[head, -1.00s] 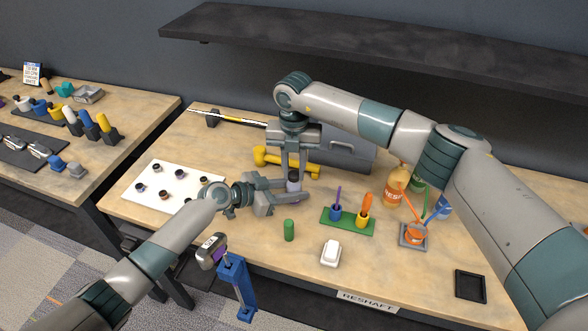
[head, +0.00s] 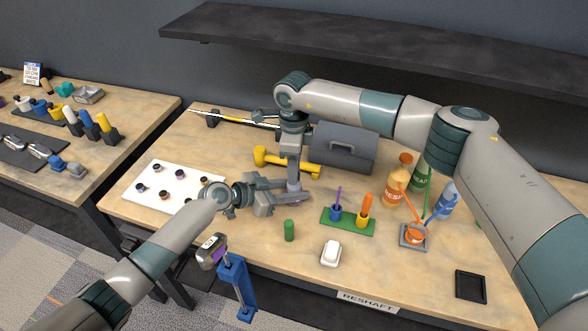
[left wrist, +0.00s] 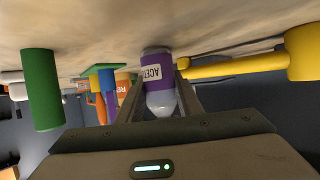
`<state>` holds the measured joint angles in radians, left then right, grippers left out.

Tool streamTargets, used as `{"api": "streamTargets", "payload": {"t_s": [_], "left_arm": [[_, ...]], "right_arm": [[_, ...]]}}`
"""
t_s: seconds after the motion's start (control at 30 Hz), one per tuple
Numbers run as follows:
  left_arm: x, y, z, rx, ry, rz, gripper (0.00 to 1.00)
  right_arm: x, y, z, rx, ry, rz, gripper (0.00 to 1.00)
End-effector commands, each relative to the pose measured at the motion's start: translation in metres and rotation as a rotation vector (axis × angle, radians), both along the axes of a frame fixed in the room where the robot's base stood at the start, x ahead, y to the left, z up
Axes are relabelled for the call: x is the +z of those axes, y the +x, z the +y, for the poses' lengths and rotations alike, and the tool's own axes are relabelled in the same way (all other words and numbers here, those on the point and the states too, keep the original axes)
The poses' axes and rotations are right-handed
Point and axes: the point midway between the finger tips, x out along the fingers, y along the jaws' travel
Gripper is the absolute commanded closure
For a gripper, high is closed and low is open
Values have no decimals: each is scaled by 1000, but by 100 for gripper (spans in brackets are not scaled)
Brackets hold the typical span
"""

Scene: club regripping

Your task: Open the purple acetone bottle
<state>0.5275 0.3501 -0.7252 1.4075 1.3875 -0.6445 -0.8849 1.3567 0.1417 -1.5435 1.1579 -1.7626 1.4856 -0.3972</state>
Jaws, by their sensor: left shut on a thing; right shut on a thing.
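The purple acetone bottle (head: 294,197) stands upright on the table, mostly hidden by my grippers in the head view. The left wrist view shows its purple body and label (left wrist: 155,70) upside down, with a pale shoulder beyond. My left gripper (head: 285,191) comes in low from the left and is shut around the bottle. Its fingers flank the bottle in the left wrist view (left wrist: 158,88). My right gripper (head: 293,178) points straight down over the bottle and is shut on its top. The cap is hidden between the right fingers, so I cannot tell whether it is loose.
A yellow hammer-like tool (head: 270,158) and a grey case (head: 345,150) lie behind. A green cylinder (head: 289,230) stands in front. A green tray (head: 347,222) with blue and yellow cups is to the right, before the orange bottle (head: 397,182). A blue vise stand (head: 236,280) is at the front edge.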

Motion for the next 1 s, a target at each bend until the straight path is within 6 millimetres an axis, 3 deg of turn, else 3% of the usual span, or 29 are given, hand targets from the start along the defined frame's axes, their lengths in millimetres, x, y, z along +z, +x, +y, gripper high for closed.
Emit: {"api": "streamTargets", "payload": {"t_s": [1.0], "left_arm": [[-1,-1,-1,-3,0,1,100]], "right_arm": [[2,1,-1,1558,1,-1,100]]}}
